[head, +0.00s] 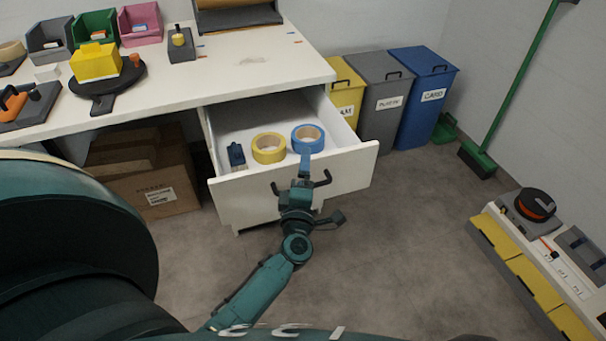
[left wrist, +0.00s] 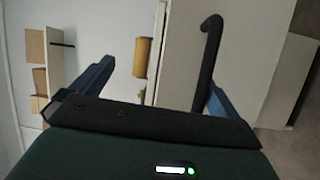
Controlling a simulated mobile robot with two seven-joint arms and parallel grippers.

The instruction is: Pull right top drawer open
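The white drawer (head: 239,205) under the right part of the white desk stands pulled out, its inside showing. Its dark bar handle (head: 324,179) is on the front panel, the middle part hidden by my left gripper. My left gripper (head: 304,166) is at the front panel, one blue finger rising near its top edge. In the left wrist view, the two blue fingers (left wrist: 158,88) are wide apart. The dark handle (left wrist: 208,65) stands between them, close to the right finger; I cannot tell whether they touch. My right gripper is not in view.
The drawer holds yellow tape (head: 268,148), blue tape (head: 308,139) and a brush (head: 237,155). A carton (head: 150,184) stands left beneath the desk (head: 258,65). Yellow, grey (head: 384,100) and blue bins stand right. A low unit (head: 515,262) is at far right; floor between is clear.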

